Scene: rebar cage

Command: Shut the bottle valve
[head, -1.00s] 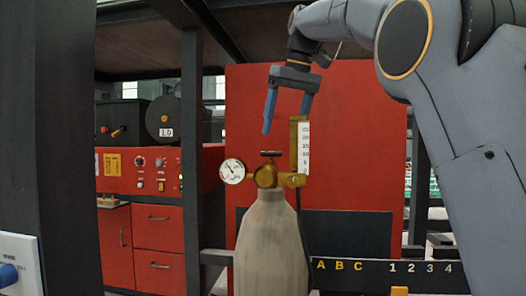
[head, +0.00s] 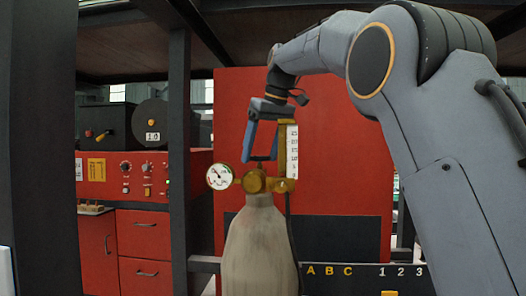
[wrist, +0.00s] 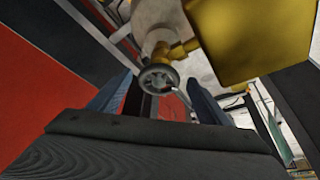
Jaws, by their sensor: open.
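A pale gas bottle (head: 259,250) stands upright with a brass valve body (head: 254,181) on top. The small dark valve handwheel (head: 262,158) sits above the brass body. My gripper (head: 260,153) points down over it, jaws open, with its blue fingertips close to the wheel's height. In the wrist view the round, spoked handwheel (wrist: 158,78) shows between the two open fingers, just beyond them. I cannot tell whether a finger touches it. A round white gauge (head: 219,177) is left of the valve.
A brass-framed flow tube (head: 290,150) stands close to the gripper's right; its brass block (wrist: 240,40) looms large in the wrist view. A red panel (head: 340,120) is behind. A dark post (head: 180,130) and red cabinet (head: 142,235) are at left.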

